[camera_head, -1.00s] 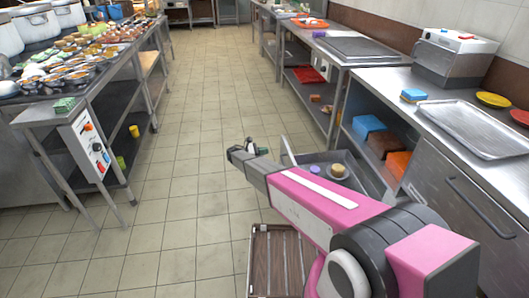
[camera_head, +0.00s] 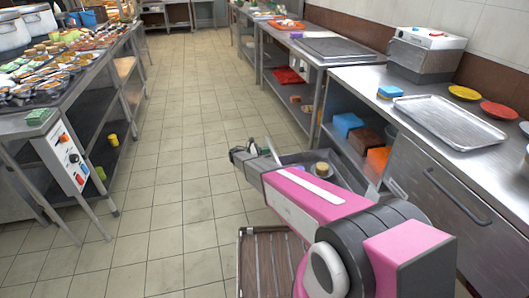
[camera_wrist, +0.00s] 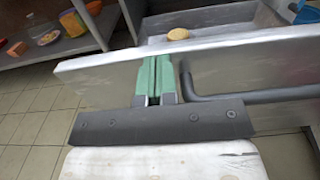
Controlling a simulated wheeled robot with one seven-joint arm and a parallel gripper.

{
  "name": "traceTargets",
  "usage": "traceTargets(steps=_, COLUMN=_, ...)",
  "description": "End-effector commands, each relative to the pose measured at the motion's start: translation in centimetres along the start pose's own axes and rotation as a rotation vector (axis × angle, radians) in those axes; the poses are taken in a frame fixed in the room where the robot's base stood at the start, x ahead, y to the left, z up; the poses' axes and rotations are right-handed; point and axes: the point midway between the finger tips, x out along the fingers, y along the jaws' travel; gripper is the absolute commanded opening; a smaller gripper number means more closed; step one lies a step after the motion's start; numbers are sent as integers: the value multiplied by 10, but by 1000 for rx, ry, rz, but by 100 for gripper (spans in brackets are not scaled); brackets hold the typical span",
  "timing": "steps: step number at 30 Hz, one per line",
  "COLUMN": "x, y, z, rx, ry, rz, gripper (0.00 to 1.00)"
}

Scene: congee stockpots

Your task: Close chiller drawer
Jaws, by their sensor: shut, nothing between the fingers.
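The chiller drawer (camera_head: 293,159) stands pulled out from under the right counter, partly hidden by my arm in the head view. In the wrist view, its pale front panel (camera_wrist: 100,75) crosses the picture, with a grey bar handle (camera_wrist: 240,97) right of my fingers. A yellowish round item (camera_wrist: 178,34) lies inside the drawer; it also shows in the head view (camera_head: 322,168). My gripper (camera_wrist: 157,62) has its green fingers together and empty. They are at the outer face of the front panel, left of the handle; I cannot tell whether they touch it.
The right counter (camera_head: 352,80) bears a metal tray (camera_head: 448,121) and a boxy machine (camera_head: 427,52). Blue, brown and orange blocks (camera_head: 348,124) sit on its shelf. The left table (camera_head: 62,90) holds many bowls. The tiled aisle (camera_head: 190,130) between is clear.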

Motion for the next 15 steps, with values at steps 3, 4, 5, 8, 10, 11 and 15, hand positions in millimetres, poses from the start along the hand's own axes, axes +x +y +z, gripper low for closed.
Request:
traceTargets(steps=3, x=0, y=0, z=0, rx=0, ry=0, rz=0, gripper=0)
traceTargets(steps=4, x=0, y=0, z=0, rx=0, ry=0, rz=0, gripper=0)
traceTargets(steps=5, x=1, y=0, z=0, rx=0, ry=0, rz=0, gripper=0)
traceTargets(steps=8, x=6, y=0, z=0, rx=0, ry=0, rz=0, gripper=0)
traceTargets(steps=10, x=13, y=0, z=0, rx=0, ry=1, rz=-1, gripper=0)
traceTargets(steps=11, x=17, y=0, z=0, rx=0, ry=1, rz=-1, gripper=0)
traceTargets(steps=15, x=42, y=-1, z=0, rx=0, ry=0, rz=-2, gripper=0)
